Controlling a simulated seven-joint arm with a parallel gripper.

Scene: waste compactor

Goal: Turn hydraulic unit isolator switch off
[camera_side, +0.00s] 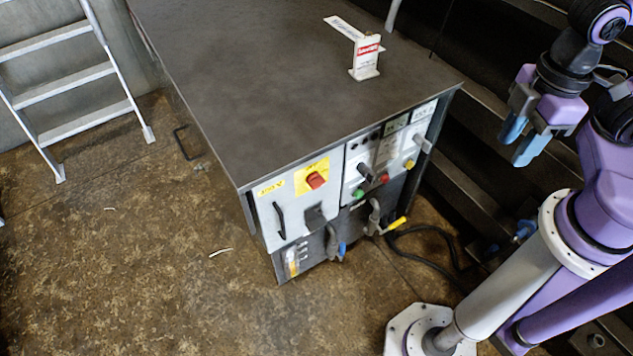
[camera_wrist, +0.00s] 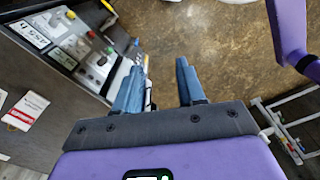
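The likely isolator switch is a red rotary handle (camera_side: 316,180) on a yellow plate (camera_side: 311,172), high on the front panel of the grey-topped hydraulic unit (camera_side: 300,95). I cannot tell on from off by its position. In the wrist view I cannot make out the red handle; part of the unit's front panel (camera_wrist: 75,38) shows at the upper left. My gripper (camera_side: 521,141) is up to the right of the unit, well apart from the switch. Its two blue fingers (camera_wrist: 158,75) are spread, with nothing between them.
A black handle (camera_side: 280,220) and a dark lever box (camera_side: 315,216) sit below the switch. Right of it are a black selector (camera_side: 365,171) and coloured buttons. A white sign (camera_side: 365,58) stands on the top.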

